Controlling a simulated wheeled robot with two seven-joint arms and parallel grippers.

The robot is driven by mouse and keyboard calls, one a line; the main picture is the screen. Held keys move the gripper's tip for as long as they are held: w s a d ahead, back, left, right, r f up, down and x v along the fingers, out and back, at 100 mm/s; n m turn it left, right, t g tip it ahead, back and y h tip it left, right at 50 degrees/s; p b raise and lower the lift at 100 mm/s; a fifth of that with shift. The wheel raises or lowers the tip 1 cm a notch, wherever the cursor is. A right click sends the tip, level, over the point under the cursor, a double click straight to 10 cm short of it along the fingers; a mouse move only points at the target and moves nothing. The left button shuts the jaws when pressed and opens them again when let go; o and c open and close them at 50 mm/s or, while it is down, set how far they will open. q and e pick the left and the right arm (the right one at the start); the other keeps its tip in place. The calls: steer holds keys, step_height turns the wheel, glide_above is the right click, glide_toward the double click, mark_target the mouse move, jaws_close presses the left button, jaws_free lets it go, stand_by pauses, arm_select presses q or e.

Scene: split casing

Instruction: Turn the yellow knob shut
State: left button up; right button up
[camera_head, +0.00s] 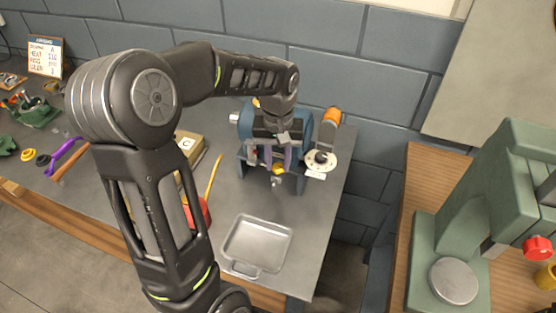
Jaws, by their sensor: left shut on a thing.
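A blue cylindrical machine (306,122), the casing, stands on a stand at the back of the grey table. A small yellow knob (278,168) shows low on its front, above a small metal outlet. My left arm comes in from the left and reaches down over the casing. My left gripper (277,160) points down in front of it, with its fingers at the yellow knob. It is shut on the knob, as far as this small view shows. The fingers and wrist hide much of the casing's front. My right gripper is out of view.
A metal tray (257,245) lies at the table's front. An orange-capped part (332,116) and a round pale dial (320,161) stand right of the casing. A green machine (480,220) stands on a separate wooden table at right. Tools lie at far left.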

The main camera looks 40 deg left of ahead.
arm_select(q)
jaws_close()
steer(key=shift+m, duration=0.4)
steer(key=m+b, duration=0.1)
steer(key=m, duration=0.7)
steer(key=shift+b, duration=0.35)
steer(key=shift+m, duration=0.4)
steer(key=o, duration=0.7)
jaws_free()
steer(key=shift+n, duration=0.3)
